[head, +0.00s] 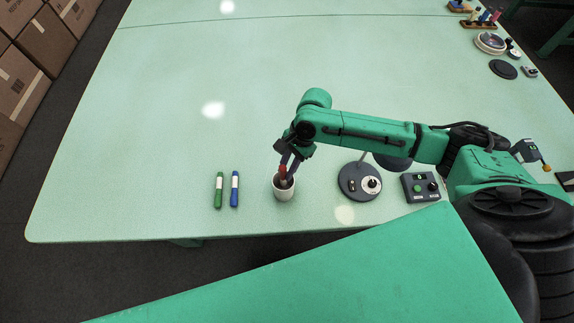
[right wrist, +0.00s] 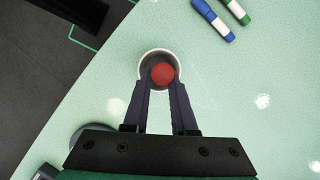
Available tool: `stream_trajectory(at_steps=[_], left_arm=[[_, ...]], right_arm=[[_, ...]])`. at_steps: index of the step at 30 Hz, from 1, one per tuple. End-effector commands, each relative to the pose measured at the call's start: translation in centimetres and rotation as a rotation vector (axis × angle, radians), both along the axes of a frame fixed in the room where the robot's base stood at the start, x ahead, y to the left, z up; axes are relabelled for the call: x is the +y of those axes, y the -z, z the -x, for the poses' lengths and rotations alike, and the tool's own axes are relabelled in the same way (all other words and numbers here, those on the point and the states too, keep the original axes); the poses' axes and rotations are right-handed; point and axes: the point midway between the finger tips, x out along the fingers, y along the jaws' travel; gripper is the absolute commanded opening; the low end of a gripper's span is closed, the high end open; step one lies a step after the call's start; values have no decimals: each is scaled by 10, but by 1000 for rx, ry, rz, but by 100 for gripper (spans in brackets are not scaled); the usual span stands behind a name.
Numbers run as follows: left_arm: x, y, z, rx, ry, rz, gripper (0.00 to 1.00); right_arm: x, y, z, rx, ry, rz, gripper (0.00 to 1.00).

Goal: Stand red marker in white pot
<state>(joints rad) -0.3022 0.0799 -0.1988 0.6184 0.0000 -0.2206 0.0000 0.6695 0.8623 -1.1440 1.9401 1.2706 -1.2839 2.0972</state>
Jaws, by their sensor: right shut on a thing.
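The white pot (head: 283,192) stands upright near the table's front edge. The red marker (head: 283,172) is held upright, its lower part inside the pot. My right gripper (head: 287,167) is just above the pot, shut on the red marker. In the right wrist view the red marker's round end (right wrist: 163,74) sits between the fingertips (right wrist: 162,84), within the white pot's rim (right wrist: 144,57). The pot's bottom is hidden, so I cannot tell whether the marker touches it. My left gripper is not in view.
A green marker (head: 219,190) and a blue marker (head: 235,189) lie left of the pot. A round dark base with a dial (head: 360,182) and a control box (head: 420,187) are to the right. The table's (head: 150,110) left and middle are clear.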

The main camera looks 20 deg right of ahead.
Motion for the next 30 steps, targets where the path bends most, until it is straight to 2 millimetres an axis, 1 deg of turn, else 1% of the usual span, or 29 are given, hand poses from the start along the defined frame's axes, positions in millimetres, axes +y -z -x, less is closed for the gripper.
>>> stream_trajectory(at_steps=[6, 7, 9, 18, 21, 23, 26, 30], left_arm=[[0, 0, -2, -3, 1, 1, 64], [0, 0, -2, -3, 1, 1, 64], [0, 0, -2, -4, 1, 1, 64], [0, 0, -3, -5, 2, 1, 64], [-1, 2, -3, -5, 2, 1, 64], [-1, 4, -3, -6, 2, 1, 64], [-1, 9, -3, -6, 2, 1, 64], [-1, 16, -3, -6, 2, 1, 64]], right_arm=[[0, 0, 0, 0, 0, 0, 0], [0, 0, 0, 0, 0, 0, 36], [0, 0, 0, 0, 0, 0, 60], [-1, -1, 0, 0, 1, 1, 60], [-4, -7, -2, -2, 3, 1, 60], [-7, -17, -4, -3, 3, 1, 60], [-16, -40, -8, -6, 3, 1, 60], [-31, -81, -14, -6, 2, 2, 60]])
